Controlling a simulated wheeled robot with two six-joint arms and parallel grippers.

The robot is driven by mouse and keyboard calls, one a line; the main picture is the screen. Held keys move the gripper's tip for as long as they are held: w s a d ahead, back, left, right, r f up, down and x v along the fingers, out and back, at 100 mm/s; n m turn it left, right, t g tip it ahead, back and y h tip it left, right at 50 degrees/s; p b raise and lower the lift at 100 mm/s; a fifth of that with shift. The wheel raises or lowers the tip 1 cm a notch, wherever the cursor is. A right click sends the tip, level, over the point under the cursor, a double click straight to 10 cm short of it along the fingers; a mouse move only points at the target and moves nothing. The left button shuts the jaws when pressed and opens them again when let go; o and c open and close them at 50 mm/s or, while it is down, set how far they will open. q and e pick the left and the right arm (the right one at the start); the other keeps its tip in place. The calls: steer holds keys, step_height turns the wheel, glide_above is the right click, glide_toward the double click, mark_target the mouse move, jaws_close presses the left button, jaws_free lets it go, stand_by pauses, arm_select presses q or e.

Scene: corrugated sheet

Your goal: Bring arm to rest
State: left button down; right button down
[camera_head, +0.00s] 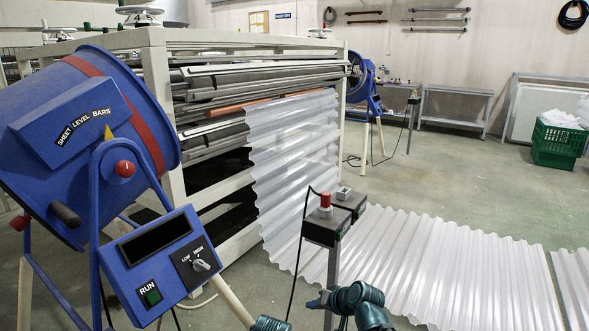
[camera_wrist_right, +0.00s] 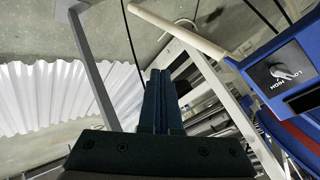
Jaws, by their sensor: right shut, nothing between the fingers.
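My right gripper (camera_head: 312,303) is low in the head view, right of centre, at the end of a teal arm. It points left and is shut and empty. In the right wrist view its two dark fingers (camera_wrist_right: 160,85) stand together with nothing between them. They are apart from the control post and the blue machine. A small teal part of my body shows at the bottom edge of the head view; my left gripper cannot be made out.
A blue machine with a control box (camera_head: 155,262) stands at left. A post with a red button (camera_head: 325,212) stands close behind my right gripper. Corrugated sheet (camera_head: 440,265) runs from the pale rack (camera_head: 155,110) across the floor. A green crate (camera_head: 558,145) is far right.

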steer(key=s+f+n+g+h, duration=0.3)
steer(key=s+g+h, duration=0.1)
steer(key=s, duration=0.7)
steer(key=s+f+n+g+h, duration=0.2)
steer(key=s+f+g+h, duration=0.15)
steer(key=s, duration=0.75)
step_height(320, 180, up, 29)
steer(key=p, duration=2.9)
steer(key=shift+w+a, duration=0.15)
steer(key=shift+a, duration=0.2)
steer(key=shift+y, duration=0.25)
